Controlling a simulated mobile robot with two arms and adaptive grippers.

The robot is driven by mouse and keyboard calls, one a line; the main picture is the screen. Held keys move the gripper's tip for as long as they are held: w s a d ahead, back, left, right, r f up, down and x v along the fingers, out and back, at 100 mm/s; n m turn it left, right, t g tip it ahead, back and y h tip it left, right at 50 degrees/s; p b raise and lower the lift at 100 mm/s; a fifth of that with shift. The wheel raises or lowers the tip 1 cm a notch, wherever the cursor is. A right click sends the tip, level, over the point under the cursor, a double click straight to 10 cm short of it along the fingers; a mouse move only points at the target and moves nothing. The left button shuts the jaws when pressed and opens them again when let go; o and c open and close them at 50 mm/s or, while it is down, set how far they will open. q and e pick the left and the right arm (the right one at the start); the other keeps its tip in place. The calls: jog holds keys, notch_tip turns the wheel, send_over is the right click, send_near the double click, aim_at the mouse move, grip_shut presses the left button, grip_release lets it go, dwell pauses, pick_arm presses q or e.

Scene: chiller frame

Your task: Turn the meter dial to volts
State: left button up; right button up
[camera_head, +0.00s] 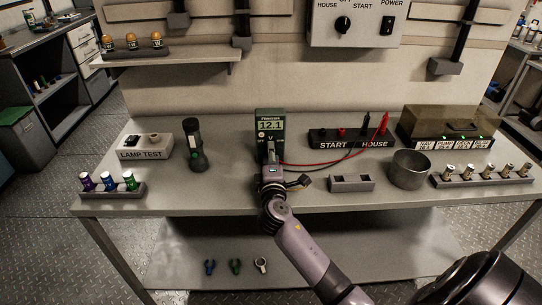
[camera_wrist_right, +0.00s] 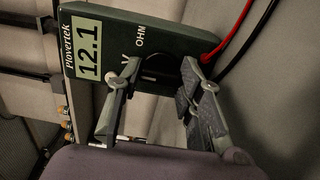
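The meter (camera_head: 271,121) is a dark green box standing on the bench, with its display reading 12.1. In the right wrist view the meter (camera_wrist_right: 113,25) shows the display, a V mark and an OHM mark. My right gripper (camera_head: 270,157) is in front of the meter's lower face. In the wrist view its fingers (camera_wrist_right: 161,66) are spread apart at the face, one near the V mark and one near the cables. A dark rounded edge, likely the dial (camera_wrist_right: 155,60), shows between them. My left gripper is not in view.
Red and black leads (camera_head: 318,163) run from the meter's right to the START/HOUSE terminal block (camera_head: 349,138). A flashlight (camera_head: 195,146) and the lamp test box (camera_head: 145,146) stand left. A grey cup (camera_head: 409,169) and a small holder (camera_head: 351,183) stand right.

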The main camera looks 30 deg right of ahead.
jog(key=o, duration=0.4)
jog(key=shift+s, duration=0.1)
jog(key=v, duration=1.2)
dwell(0.3)
